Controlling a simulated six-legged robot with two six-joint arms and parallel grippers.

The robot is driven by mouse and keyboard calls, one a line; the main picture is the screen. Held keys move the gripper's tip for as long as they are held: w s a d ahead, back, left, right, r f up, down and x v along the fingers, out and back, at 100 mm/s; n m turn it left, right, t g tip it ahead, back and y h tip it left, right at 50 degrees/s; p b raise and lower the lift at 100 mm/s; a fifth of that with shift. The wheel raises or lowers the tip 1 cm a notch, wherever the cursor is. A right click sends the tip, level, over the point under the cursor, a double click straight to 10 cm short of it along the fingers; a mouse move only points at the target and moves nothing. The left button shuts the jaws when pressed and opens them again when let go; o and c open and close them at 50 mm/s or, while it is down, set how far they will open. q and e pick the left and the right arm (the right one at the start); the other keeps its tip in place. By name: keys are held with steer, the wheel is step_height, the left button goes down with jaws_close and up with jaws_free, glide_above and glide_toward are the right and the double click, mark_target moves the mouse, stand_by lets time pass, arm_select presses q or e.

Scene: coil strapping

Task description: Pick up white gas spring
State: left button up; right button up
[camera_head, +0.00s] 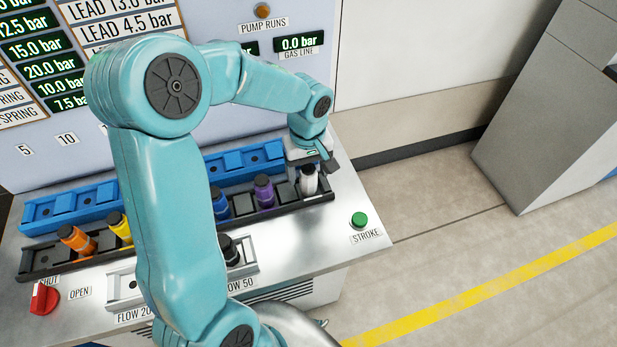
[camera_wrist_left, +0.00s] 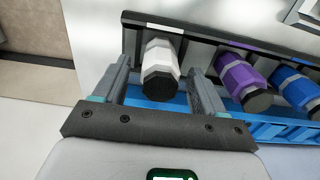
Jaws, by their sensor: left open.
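The white gas spring (camera_head: 309,180) stands in the right end of the black rack (camera_head: 290,205) on the bench. In the left wrist view the white gas spring (camera_wrist_left: 160,68) lies between the two fingers, with a gap on each side. My left gripper (camera_head: 312,160) is at the white spring from behind and above, its jaws open. The left wrist view also shows the open left gripper (camera_wrist_left: 160,85). My right gripper is not in view.
Purple (camera_head: 264,190), blue (camera_head: 220,203), yellow (camera_head: 120,227) and orange (camera_head: 76,239) springs stand in the same rack. A blue rack (camera_head: 70,205) runs behind it. A dark spring (camera_head: 229,250) sits in a front holder. A green button (camera_head: 359,220) and red valve (camera_head: 43,298) are on the bench.

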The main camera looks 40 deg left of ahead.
arm_select(q)
step_height(320, 180, down, 2)
steer(key=shift+f, duration=0.15)
steer(key=shift+c, duration=0.3)
steer(key=shift+w, duration=0.1)
steer(key=c, duration=1.1)
steer(key=shift+c, duration=0.7)
